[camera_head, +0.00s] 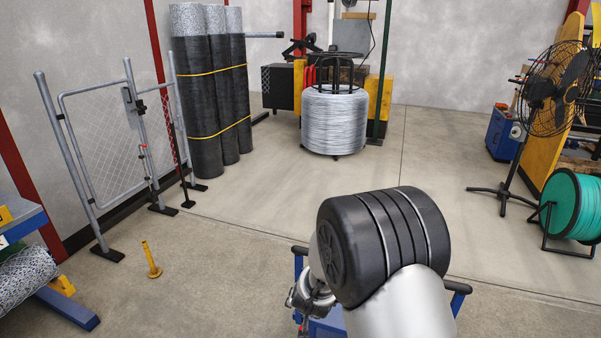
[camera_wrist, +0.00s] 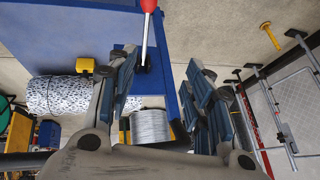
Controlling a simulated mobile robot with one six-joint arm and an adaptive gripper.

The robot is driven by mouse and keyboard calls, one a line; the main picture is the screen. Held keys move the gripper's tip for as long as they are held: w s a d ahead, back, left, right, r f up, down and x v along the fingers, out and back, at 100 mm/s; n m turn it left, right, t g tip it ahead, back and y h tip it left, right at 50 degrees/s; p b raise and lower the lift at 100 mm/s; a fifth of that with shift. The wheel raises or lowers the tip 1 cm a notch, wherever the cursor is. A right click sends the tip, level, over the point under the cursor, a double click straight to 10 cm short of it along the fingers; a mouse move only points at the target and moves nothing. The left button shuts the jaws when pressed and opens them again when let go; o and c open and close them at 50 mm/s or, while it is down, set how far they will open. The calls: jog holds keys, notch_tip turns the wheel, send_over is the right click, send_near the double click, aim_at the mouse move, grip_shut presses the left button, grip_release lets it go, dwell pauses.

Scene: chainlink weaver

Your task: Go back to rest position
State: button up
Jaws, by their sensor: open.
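My gripper (camera_wrist: 162,66) shows in the wrist view with its two blue-padded fingers spread wide apart. Nothing is held between the fingers. A lever with a red handle (camera_wrist: 148,6) and a metal rod shows beyond the fingertips, in front of a blue panel (camera_wrist: 95,35). I cannot tell how far the fingers are from the lever. In the head view my arm's dark joint and silver link fill the lower middle and hide most of the gripper and what lies behind it.
A coil of silver wire (camera_head: 335,122) stands at the back. Dark mesh rolls (camera_head: 205,110) and a wire gate (camera_head: 105,145) are on the left. A yellow post (camera_head: 151,260) stands on the floor. A fan (camera_head: 555,90) and green spool (camera_head: 572,207) are right. The middle floor is clear.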

jog(key=s+d+r+n+y, duration=0.1)
jog(key=s+d+r, duration=0.1)
jog(key=s+r, duration=0.6)
jog(key=s+d+r+n+y, duration=0.1)
jog(key=s+d+r+n, duration=0.3)
jog(key=r, duration=0.9)
jog(key=s+d+r+g+h, duration=0.1)
jog(key=s+d+r, duration=0.1)
jog(key=s, duration=0.9)
jog(key=s+d+r+m+g+h, duration=0.1)
jog(key=s+d, duration=0.4)
jog(key=s, duration=0.5)
jog(key=shift+s+r+h, duration=0.3)
jog(key=shift+s+r, duration=0.05)
jog(key=shift+r, duration=0.5)
